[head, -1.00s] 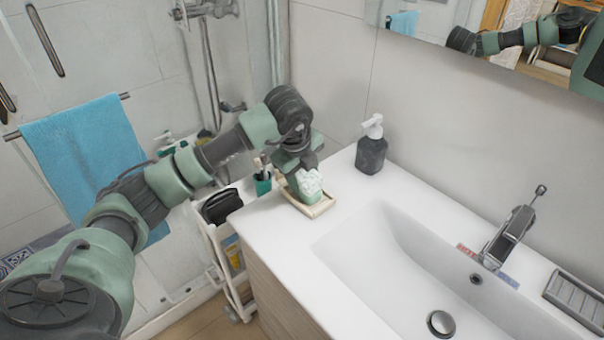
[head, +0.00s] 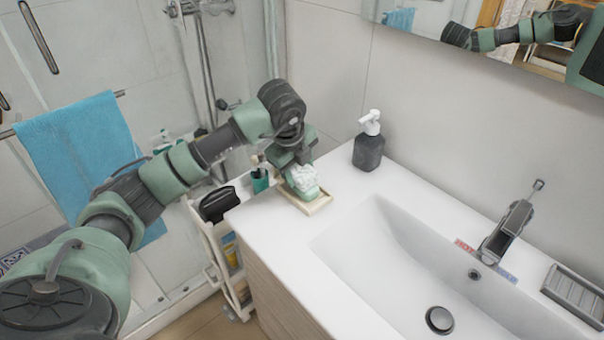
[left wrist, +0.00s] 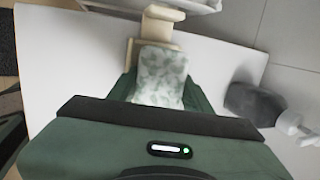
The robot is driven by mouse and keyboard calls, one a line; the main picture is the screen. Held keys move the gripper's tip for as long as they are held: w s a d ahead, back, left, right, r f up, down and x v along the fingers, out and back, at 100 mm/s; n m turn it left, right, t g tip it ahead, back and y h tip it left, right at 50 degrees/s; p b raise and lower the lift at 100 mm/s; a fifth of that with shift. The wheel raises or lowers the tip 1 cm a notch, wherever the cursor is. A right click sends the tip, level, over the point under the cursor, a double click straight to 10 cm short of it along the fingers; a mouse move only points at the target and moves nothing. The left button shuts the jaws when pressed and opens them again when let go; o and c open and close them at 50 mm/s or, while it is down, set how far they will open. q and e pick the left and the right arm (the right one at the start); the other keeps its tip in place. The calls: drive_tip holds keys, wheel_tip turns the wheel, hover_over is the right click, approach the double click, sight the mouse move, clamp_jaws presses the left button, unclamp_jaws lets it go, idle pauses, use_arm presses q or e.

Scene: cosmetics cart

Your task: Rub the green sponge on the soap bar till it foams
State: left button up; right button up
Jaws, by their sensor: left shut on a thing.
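The green sponge (head: 309,193) is in my left gripper (head: 296,170) over the cream soap dish (head: 319,208) at the counter's left corner. White foam covers much of the sponge. In the left wrist view the sponge (left wrist: 160,75) shows mottled white and green between my gripper's fingers (left wrist: 157,95). The dish (left wrist: 153,48) shows just beyond it. I cannot make out the soap bar apart from the dish; the sponge and gripper cover most of that spot. My right gripper is not in view.
A dark soap pump bottle (head: 369,147) stands on the counter by the wall. The sink basin (head: 385,265) and faucet (head: 508,232) lie to the right. A white cart (head: 213,235) with a black pouch (head: 218,205) and a green cup (head: 260,181) stands left of the counter.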

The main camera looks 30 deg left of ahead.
use_arm(q)
drive_tip(key=shift+s+d, duration=0.25)
drive_tip(key=shift+d, duration=0.4)
drive_tip(key=shift+s+d, duration=0.2)
drive_tip(key=shift+d, duration=0.45)
drive_tip(key=shift+w+a, duration=0.25)
drive_tip(key=shift+a, duration=0.45)
drive_tip(key=shift+w+a, duration=0.2)
drive_tip(key=shift+a, duration=0.45)
drive_tip(key=shift+s+d, duration=0.25)
drive_tip(key=shift+d, duration=0.45)
drive_tip(key=shift+s+d, duration=0.2)
drive_tip(key=shift+d, duration=0.45)
drive_tip(key=shift+r+p, duration=2.05)
drive_tip(key=shift+r, duration=1.55)
drive_tip(key=shift+f, duration=0.1)
